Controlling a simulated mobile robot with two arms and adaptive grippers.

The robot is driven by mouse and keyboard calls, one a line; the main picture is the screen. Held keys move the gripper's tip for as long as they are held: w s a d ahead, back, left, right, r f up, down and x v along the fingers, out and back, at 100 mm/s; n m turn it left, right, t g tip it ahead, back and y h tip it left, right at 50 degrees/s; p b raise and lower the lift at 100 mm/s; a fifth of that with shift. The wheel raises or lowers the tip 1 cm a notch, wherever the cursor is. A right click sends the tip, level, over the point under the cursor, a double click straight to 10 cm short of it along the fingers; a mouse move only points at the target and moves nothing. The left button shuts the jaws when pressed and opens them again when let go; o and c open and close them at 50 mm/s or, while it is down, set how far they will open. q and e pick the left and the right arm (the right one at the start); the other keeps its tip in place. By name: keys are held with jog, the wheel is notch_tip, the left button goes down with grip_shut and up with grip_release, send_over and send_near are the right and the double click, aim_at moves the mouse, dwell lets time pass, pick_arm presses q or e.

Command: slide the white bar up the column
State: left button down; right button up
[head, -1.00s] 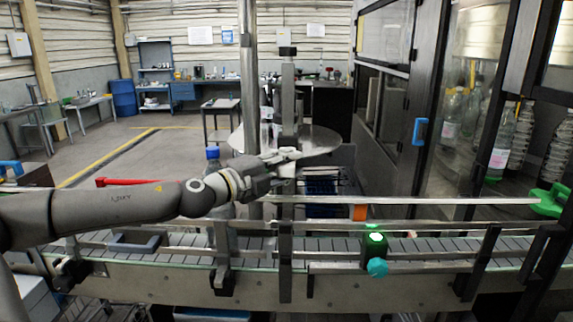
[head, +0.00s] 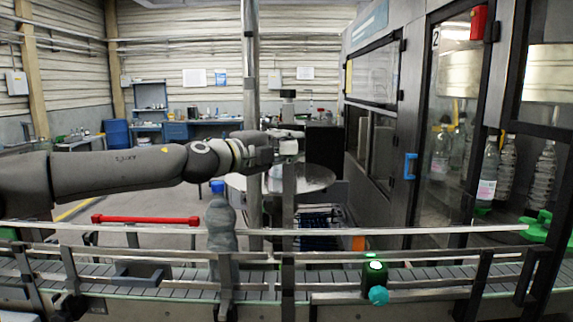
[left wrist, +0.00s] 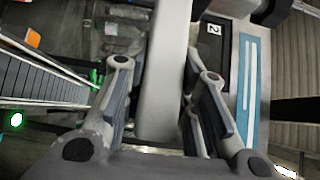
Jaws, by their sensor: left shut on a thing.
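The white bar (head: 289,147) sits across the upright grey metal column (head: 289,190), a little below its dark top. My left gripper (head: 284,147) is shut on the bar, its arm reaching in level from the left. In the left wrist view, a pale grey-white length (left wrist: 164,75) lies between the two dark fingers (left wrist: 160,100). The fingers hide part of the bar in the head view. My right gripper does not show.
A conveyor (head: 190,277) with metal rails runs across the front, with a green-lit sensor (head: 376,265) on it. A round steel table (head: 310,178) stands behind the column. A tall pole (head: 250,90) rises just left of it. A glazed machine (head: 415,165) fills the right.

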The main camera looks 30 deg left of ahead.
pick_arm(q)
notch_tip(320, 180, up, 2)
jog(key=shift+a, duration=0.15)
jog(key=c, duration=1.2)
grip_release()
jog(key=shift+w+f, duration=0.1)
jog(key=shift+f, duration=0.1)
jog(key=shift+o, duration=0.2)
jog(key=shift+s, duration=0.2)
jog(key=v, duration=1.1)
jog(key=shift+s, duration=0.35)
jog(key=shift+f, duration=0.15)
